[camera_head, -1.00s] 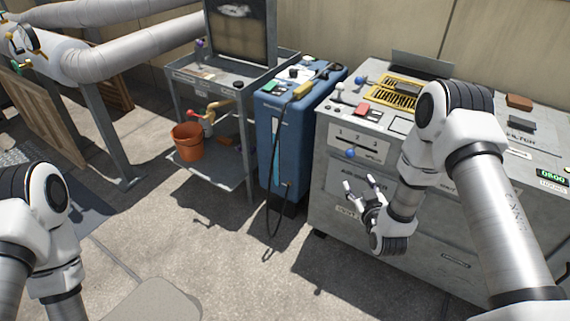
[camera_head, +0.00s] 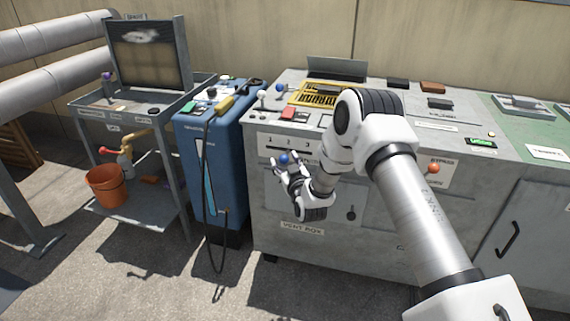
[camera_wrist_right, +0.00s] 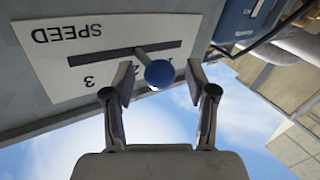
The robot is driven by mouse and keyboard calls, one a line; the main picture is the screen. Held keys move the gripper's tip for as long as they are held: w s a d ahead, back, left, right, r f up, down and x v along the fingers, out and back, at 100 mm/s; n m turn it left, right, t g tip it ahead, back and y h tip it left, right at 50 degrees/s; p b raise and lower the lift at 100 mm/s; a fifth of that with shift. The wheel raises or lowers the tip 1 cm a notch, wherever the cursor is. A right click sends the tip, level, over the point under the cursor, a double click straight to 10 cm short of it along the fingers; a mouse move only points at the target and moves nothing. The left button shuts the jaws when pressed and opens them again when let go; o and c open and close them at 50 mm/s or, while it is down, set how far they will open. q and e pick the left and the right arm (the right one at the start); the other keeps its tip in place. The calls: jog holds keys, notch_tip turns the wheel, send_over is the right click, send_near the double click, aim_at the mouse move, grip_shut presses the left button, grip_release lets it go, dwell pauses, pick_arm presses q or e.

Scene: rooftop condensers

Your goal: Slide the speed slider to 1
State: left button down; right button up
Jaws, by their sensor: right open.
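The speed slider has a blue ball knob (camera_head: 284,158) on a thin stem in a slot on a white plate (camera_head: 266,142), on the front of the grey cabinet. The plate reads SPEED, with 1, 2 and 3 from left to right. It appears upside down in the right wrist view (camera_wrist_right: 62,62). The stem stands near the slot's middle, around 2; the knob (camera_wrist_right: 159,74) hides part of the numbers. My right gripper (camera_head: 287,168) is open, its fingers on either side of the knob; contact is unclear. My left gripper is out of view.
A blue machine (camera_head: 215,150) with a hanging black hose stands just left. A metal cart (camera_head: 140,212) with an orange bucket (camera_head: 106,185) is further left.

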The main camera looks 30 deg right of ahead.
grip_shut()
jog(key=w+a+b, duration=0.1)
jog(key=w+a, duration=0.3)
jog(key=shift+w, duration=0.3)
jog(key=shift+c, duration=1.5)
grip_release()
jog(key=shift+r, duration=0.1)
jog(key=o, duration=0.3)
jog(key=shift+w+a, duration=0.15)
jog(key=shift+w, duration=0.05)
jog(key=shift+s, duration=0.1)
jog(key=v, duration=1.2)
